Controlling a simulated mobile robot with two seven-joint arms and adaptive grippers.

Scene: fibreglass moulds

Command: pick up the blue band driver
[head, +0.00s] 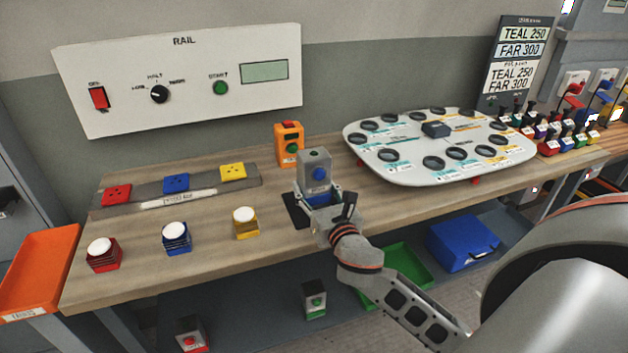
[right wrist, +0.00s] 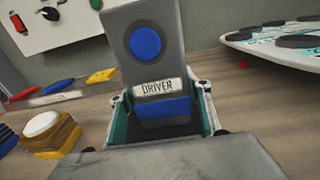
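The blue band driver (head: 315,168) is a grey block with a round blue button, standing on the bench near its middle. In the right wrist view the driver (right wrist: 155,60) shows a "DRIVER" label and a blue band low on its front. My right gripper (head: 322,197) is at the driver's near lower side. In the right wrist view its teal-lined fingers (right wrist: 165,115) stand either side of the driver's lower part, with what look like narrow gaps. The driver's base is partly hidden. My left gripper is not in view.
A white oval board (head: 405,168) lies right. Red, blue and yellow stacks (head: 177,238) stand left. Green- and red-banded blocks (head: 314,300) sit below the bench. A dark pad (head: 296,210) lies beside the gripper.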

